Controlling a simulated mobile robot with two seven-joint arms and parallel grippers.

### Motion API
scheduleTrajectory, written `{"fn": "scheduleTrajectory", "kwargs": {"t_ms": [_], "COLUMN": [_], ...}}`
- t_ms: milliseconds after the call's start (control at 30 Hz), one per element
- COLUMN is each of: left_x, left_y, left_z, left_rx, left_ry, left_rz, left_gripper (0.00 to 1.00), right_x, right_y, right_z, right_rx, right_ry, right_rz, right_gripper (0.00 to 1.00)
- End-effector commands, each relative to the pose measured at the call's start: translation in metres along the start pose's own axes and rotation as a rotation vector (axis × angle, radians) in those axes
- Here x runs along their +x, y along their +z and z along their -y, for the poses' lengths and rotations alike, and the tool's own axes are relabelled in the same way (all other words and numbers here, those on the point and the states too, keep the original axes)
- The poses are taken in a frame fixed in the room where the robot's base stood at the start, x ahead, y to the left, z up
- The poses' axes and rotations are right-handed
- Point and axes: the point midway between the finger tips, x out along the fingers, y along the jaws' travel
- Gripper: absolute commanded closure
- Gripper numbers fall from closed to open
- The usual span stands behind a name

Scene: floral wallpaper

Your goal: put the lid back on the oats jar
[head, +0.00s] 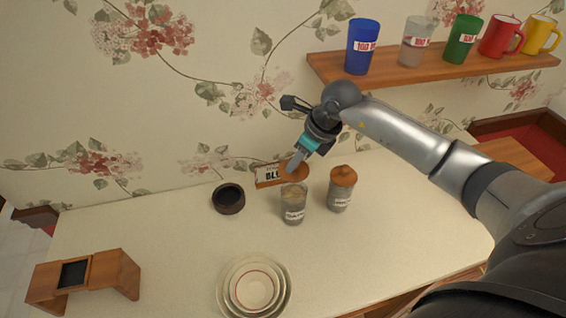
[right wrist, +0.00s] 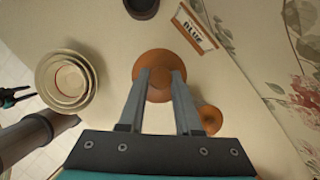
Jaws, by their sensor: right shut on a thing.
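My right gripper (head: 297,163) is shut on a round brown lid (head: 291,173) by its knob. In the right wrist view the two fingertips (right wrist: 160,80) close on the knob, and the lid (right wrist: 143,68) lies below them. The open jar (head: 293,207), clear with a pale filling and a white label, stands upright on the counter. The lid is above and slightly behind its mouth; whether they touch is unclear. The label is too small to read surely. The lid hides this jar in the wrist view. Part of my left gripper (right wrist: 14,97) shows at the wrist view's left edge, too small to judge.
A similar jar (head: 341,192) with its lid on stands close right. A small sign (head: 268,176) is behind, a dark round bowl (head: 228,198) left, stacked bowls (head: 284,293) in front. A wooden stand (head: 103,270) is far left. A shelf (head: 430,68) holds cups and mugs.

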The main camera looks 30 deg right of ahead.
Motion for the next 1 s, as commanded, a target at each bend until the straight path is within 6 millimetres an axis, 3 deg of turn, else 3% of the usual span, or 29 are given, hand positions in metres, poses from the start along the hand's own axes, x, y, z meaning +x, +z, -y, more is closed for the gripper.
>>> {"fn": "scheduleTrajectory", "kwargs": {"t_ms": [267,800,1000], "left_x": [0.003,0.04,0.046], "left_y": [0.001,0.004,0.005], "left_z": [0.0,0.0,0.0], "left_rx": [-0.001,-0.002,-0.002], "left_ry": [-0.001,-0.001,-0.001], "left_rz": [0.0,0.0,0.0], "left_gripper": [0.55,0.55,0.55], "right_x": [0.005,0.051,0.058], "right_y": [-0.004,-0.023,-0.026], "right_z": [0.004,0.004,0.003], "right_rx": [0.033,0.03,0.03], "right_ry": [-0.012,-0.012,-0.012], "right_rz": [-0.001,0.0,-0.001], "right_gripper": [1.0,1.0,1.0]}}
